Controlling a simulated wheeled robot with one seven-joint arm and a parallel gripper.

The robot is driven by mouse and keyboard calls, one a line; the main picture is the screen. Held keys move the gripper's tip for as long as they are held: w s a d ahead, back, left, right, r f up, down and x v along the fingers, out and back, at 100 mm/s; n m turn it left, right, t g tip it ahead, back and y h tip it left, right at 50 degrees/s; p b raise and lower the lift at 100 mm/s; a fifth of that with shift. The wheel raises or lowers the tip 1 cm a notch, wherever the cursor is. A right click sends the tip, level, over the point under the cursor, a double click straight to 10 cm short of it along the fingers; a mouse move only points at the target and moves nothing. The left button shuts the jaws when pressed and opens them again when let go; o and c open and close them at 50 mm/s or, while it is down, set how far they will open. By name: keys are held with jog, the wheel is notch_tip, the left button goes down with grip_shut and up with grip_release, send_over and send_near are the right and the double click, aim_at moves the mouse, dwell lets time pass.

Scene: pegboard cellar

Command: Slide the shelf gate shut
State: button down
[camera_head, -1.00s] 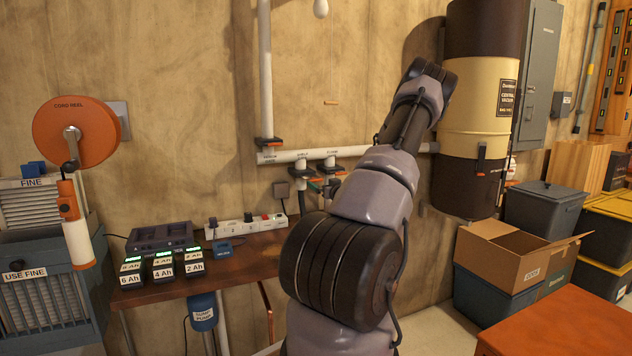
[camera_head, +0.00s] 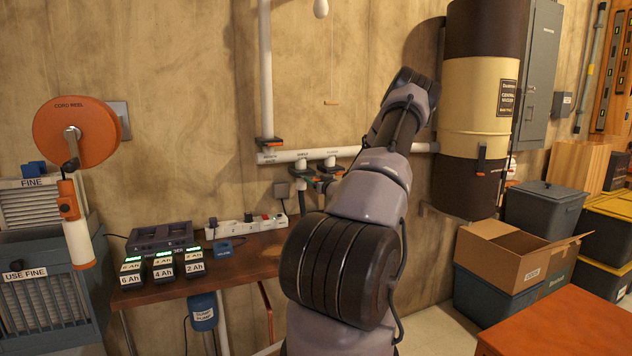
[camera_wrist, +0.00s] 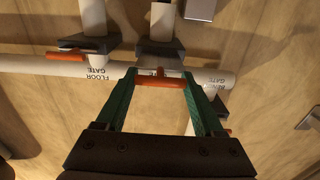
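The shelf gate (camera_head: 302,163) is a dark slide on the middle branch of the white wall pipe. In the wrist view, turned upside down, this middle gate (camera_wrist: 160,47) has an orange handle (camera_wrist: 160,82). My gripper (camera_wrist: 162,76) has green fingers spread apart, with the handle between them. I cannot tell whether either finger touches it. The gate's label is hidden in the wrist view. The floor gate (camera_wrist: 85,45) is on the left there, and another labelled gate is partly hidden behind the right finger. In the head view, my arm partly covers the gripper.
The white pipe (camera_head: 285,156) runs along the wall, with the floor gate (camera_head: 331,162) close to the right of the shelf gate. Below is a bench (camera_head: 245,262) with chargers (camera_head: 160,238) and a power strip (camera_head: 245,226). A vacuum canister (camera_head: 478,100) hangs right of my arm.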

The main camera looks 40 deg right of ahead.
jog(key=x, duration=0.5)
jog(key=shift+w+d, duration=0.1)
jog(key=shift+w, duration=0.3)
grip_release()
jog(key=shift+w+a+r, duration=0.15)
jog(key=shift+w+a, duration=0.05)
jog(key=shift+a, duration=0.05)
jog(key=d+v, duration=0.1)
jog(key=v, duration=1)
jog(key=shift+s+f, duration=0.2)
jog(key=shift+s, duration=0.05)
